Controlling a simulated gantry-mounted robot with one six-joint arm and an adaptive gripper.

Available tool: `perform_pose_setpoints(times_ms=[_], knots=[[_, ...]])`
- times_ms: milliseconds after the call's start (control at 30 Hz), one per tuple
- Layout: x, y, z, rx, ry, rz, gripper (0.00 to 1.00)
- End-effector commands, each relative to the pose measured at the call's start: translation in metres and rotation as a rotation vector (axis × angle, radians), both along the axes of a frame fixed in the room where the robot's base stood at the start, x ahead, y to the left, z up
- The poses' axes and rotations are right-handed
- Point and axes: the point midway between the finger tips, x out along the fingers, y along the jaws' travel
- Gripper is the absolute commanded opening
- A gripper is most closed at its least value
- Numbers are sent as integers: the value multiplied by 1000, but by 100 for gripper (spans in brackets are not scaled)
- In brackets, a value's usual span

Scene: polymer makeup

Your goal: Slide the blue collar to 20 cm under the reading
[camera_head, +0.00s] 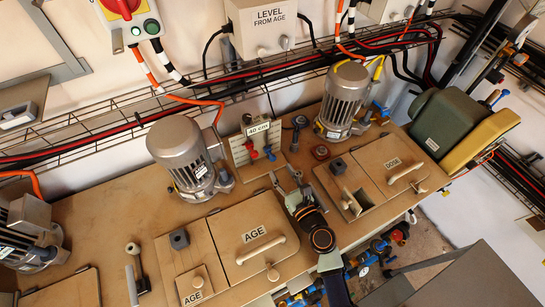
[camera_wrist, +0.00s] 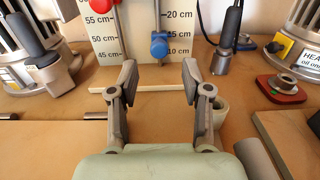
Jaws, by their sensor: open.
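The blue collar (camera_wrist: 159,45) sits on a vertical rod in front of a white scale board (camera_wrist: 132,40). It stands beside the lower right marks, below the 20 cm label and near the 10 cm one. In the head view the blue collar (camera_head: 269,153) is right of the red collar (camera_head: 250,147), under a "40 cm" sign (camera_head: 258,128). The red collar (camera_wrist: 103,5) is near the top left, above the 55 cm mark. My gripper (camera_wrist: 159,76) is open and empty, its fingers apart in front of and below the blue collar. It also shows in the head view (camera_head: 286,180).
Motors (camera_head: 181,155) and (camera_head: 344,98) flank the scale board. A dark cylindrical tool (camera_wrist: 229,35) and a red block with a metal ring (camera_wrist: 282,86) stand right of it. A pale strip (camera_wrist: 150,88) lies before the board. Bench lids with handles are near my arm.

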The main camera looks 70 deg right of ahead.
Motion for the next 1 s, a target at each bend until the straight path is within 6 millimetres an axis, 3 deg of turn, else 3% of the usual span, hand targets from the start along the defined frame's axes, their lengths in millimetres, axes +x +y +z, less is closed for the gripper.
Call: perform_pose_setpoints(times_ms=[300,667,967,1000], knots=[[44,-36,1,-6,1,2,49],[52,-43,1,-6,2,3,49],[52,-43,2,-6,2,3,0],[52,-43,2,-6,2,3,0]])
